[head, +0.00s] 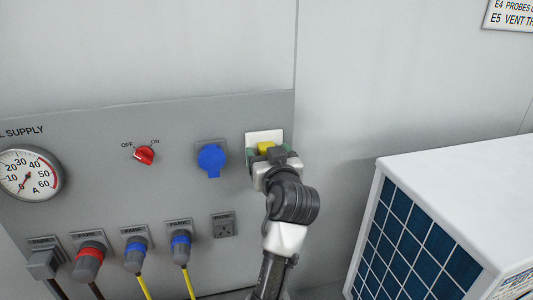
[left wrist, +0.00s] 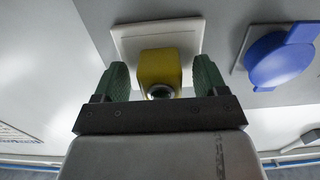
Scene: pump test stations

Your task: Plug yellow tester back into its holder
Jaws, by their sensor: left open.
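The yellow tester (head: 266,146) is at a white wall plate (head: 258,135) on the grey supply panel. In the left wrist view the yellow tester (left wrist: 159,66) sits against the white plate (left wrist: 190,33), with a dark round end facing the camera; whether it is fully seated cannot be told. My left gripper (head: 270,153) is right at the tester. Its two green fingers stand open on either side of the tester, with gaps visible in the left wrist view (left wrist: 161,75). My right gripper is not in view.
A blue covered socket (head: 211,160) is just left of the plate. A red switch (head: 144,155) and a gauge (head: 27,174) are further left. Several plugs with cables line the panel's lower part. A white unit with a blue grille (head: 411,243) stands at right.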

